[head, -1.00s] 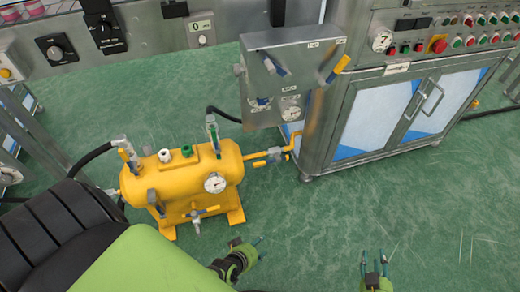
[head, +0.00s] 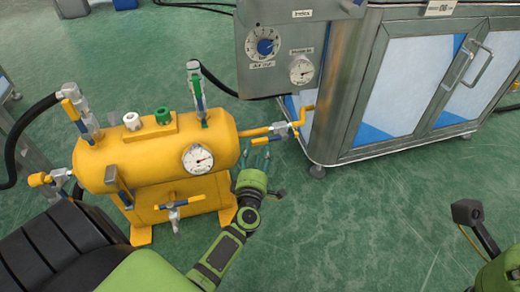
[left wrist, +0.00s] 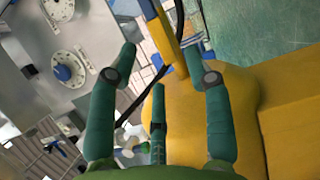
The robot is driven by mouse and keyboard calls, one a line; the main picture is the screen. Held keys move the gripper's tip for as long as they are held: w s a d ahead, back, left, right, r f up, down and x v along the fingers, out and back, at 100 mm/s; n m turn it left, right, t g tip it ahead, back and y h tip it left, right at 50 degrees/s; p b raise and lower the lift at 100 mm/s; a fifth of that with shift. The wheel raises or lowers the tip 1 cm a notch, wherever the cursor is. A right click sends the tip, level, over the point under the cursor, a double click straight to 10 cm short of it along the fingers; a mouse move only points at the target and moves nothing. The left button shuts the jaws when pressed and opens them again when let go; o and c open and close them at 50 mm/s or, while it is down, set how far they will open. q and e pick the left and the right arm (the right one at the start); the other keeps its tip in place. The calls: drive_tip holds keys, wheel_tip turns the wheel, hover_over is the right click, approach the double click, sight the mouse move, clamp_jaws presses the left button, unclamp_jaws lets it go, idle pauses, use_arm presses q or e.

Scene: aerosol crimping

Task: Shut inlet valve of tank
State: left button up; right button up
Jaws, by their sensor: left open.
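The yellow tank (head: 150,165) stands on the floor at the left of the head view, with a pressure gauge (head: 197,159) on its front. My left gripper (head: 265,163) is open and empty, just below the pipe valve. The left wrist view shows the yellow pipe (left wrist: 163,38) beyond the open fingers. My right gripper's fingers are out of view.
A steel control box (head: 285,50) with a dial and gauge hangs above and right of the tank. A steel cabinet (head: 400,90) with glazed doors stands at the right. Black hoses (head: 30,120) run at the left. The green floor in front is clear.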

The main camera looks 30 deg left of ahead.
sight(259, 143)
use_arm(q)
drive_tip(key=b+x, duration=0.1)
drive_tip(key=x, duration=0.5)
drive_tip(key=shift+w+a+b, duration=0.2)
drive_tip(key=shift+w+b, duration=0.2)
clamp_jaws()
